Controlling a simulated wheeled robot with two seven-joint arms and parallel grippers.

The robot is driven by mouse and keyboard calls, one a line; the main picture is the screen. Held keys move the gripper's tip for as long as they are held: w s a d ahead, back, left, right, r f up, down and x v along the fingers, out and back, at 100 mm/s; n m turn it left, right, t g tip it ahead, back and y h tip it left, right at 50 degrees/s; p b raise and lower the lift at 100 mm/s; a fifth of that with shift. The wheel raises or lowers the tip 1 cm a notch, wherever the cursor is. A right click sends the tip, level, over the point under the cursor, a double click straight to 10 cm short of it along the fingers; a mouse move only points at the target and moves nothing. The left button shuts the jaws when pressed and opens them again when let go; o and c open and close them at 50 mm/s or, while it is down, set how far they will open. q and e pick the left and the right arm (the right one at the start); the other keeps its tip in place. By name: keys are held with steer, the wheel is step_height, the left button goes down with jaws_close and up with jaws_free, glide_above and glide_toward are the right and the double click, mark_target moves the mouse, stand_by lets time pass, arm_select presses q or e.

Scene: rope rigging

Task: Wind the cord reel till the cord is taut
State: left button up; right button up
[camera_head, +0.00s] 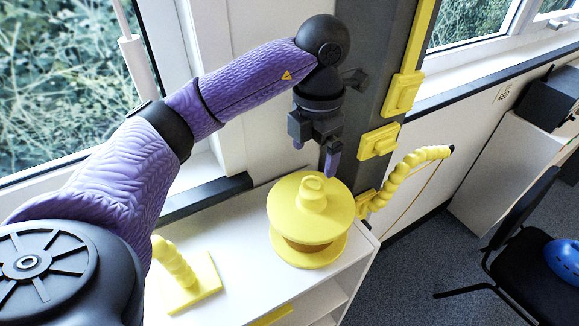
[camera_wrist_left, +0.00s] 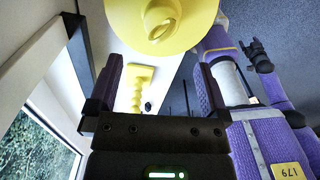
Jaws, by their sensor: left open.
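The yellow cord reel (camera_head: 290,212) stands on a white shelf top, with a raised knob (camera_head: 313,192) on its upper disc. A darker wound band shows between its discs. A thin cord (camera_head: 418,198) hangs from the tip of a ribbed yellow arm (camera_head: 408,174) down toward the reel; its lower end is hard to follow. My left gripper (camera_head: 315,156) is open and empty, pointing down just above the knob, apart from it. In the left wrist view the reel (camera_wrist_left: 190,12) lies beyond the open fingers (camera_wrist_left: 157,85). My right gripper (camera_wrist_left: 258,56) shows small there, its jaws unclear.
A yellow ribbed handle on a plate (camera_head: 204,284) stands on the white shelf top (camera_head: 240,240), left of the reel. A dark post (camera_head: 372,80) with yellow fittings rises behind it. A black chair (camera_head: 525,262) with a blue object stands at the right.

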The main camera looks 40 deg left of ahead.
mark_target(312, 188)
arm_select(q)
step_height(312, 188, down, 10)
steer(key=shift+w+d+r+p, duration=0.1)
steer(key=shift+p, duration=0.45)
jaws_close()
